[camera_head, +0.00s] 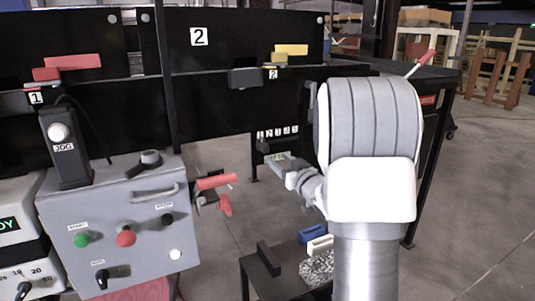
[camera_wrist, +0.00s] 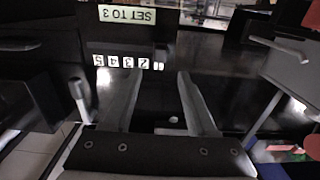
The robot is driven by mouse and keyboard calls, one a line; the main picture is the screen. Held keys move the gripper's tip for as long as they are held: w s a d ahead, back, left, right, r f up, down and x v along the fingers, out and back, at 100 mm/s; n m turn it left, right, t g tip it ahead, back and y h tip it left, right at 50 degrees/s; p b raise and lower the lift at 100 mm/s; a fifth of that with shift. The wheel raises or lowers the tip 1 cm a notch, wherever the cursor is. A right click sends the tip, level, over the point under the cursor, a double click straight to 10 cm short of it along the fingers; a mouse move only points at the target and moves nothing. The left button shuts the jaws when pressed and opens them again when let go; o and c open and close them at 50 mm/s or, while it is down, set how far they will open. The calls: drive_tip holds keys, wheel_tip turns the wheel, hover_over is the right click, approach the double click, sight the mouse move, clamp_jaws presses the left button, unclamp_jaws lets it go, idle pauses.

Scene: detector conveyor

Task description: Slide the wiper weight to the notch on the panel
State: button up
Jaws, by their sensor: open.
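The dark panel carries a row of white number tags (camera_head: 277,131), and in the wrist view the same row (camera_wrist: 122,61) shows upside down. A pale sign (camera_wrist: 141,15) reading SET TO 3 is also upside down in the wrist view. My gripper (camera_wrist: 160,76) is open, its two fingers pointing toward the panel below the sign, near the low-number end of the row. In the head view my gripper (camera_head: 279,164) is just below the tags. I cannot make out the wiper weight or the notch in the dark area, nor whether the fingers touch anything.
A grey control box (camera_head: 118,228) with green and red buttons stands at the left. A red-handled part (camera_head: 216,182) sticks out beside it. A low dark table (camera_head: 262,285) holds a blue block (camera_head: 311,233) below my arm. Open floor lies at the right.

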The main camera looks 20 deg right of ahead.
sight(267, 149)
drive_tip(key=w+b, duration=0.1)
drive_tip(key=w, duration=0.7)
drive_tip(key=shift+a, duration=0.15)
clamp_jaws()
idle(1.1)
